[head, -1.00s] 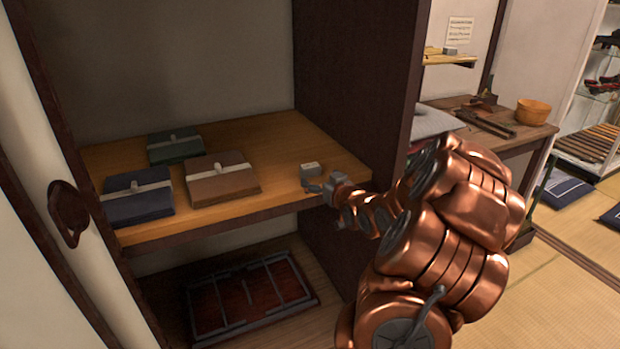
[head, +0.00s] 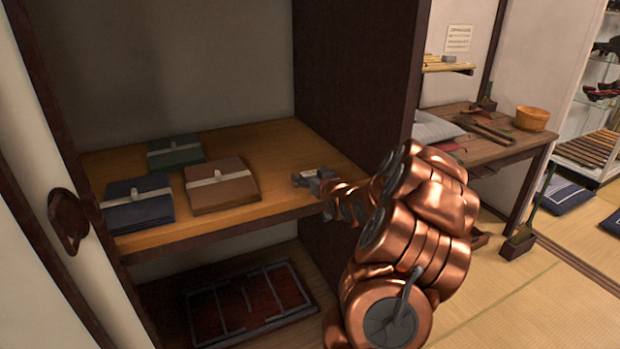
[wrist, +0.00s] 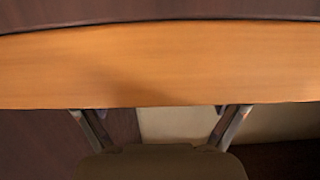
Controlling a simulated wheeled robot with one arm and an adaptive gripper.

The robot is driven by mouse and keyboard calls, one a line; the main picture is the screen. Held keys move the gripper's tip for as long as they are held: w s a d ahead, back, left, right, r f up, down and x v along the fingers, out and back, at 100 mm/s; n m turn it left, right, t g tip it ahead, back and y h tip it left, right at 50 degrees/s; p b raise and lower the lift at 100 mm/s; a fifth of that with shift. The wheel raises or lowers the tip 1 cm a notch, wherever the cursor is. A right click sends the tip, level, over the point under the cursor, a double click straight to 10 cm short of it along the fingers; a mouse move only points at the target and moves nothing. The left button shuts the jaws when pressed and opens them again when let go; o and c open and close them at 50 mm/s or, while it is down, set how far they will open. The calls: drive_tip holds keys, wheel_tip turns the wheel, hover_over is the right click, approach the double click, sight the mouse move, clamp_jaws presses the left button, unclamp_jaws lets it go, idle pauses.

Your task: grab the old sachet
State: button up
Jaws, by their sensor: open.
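My gripper (head: 303,180) is at the front right of the wooden shelf (head: 260,140) in the head view. In the wrist view its two fingers (wrist: 160,112) stand wide apart with nothing between them. I cannot make out the old sachet now. A small grey block with a pale top stood on this part of the shelf earlier, and my gripper covers that spot in the head view. I cannot confirm that it is the sachet.
Green (head: 175,152), brown (head: 222,187) and navy (head: 138,205) banded bundles lie on the shelf's left half. A dark right panel (head: 350,80) stands close to my arm. A lattice-topped tray (head: 250,300) lies below. A side table (head: 480,150) stands right.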

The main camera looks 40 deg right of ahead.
drive_tip(key=shift+c, duration=0.3)
drive_tip(key=c, duration=0.9)
drive_tip(key=shift+r, duration=0.15)
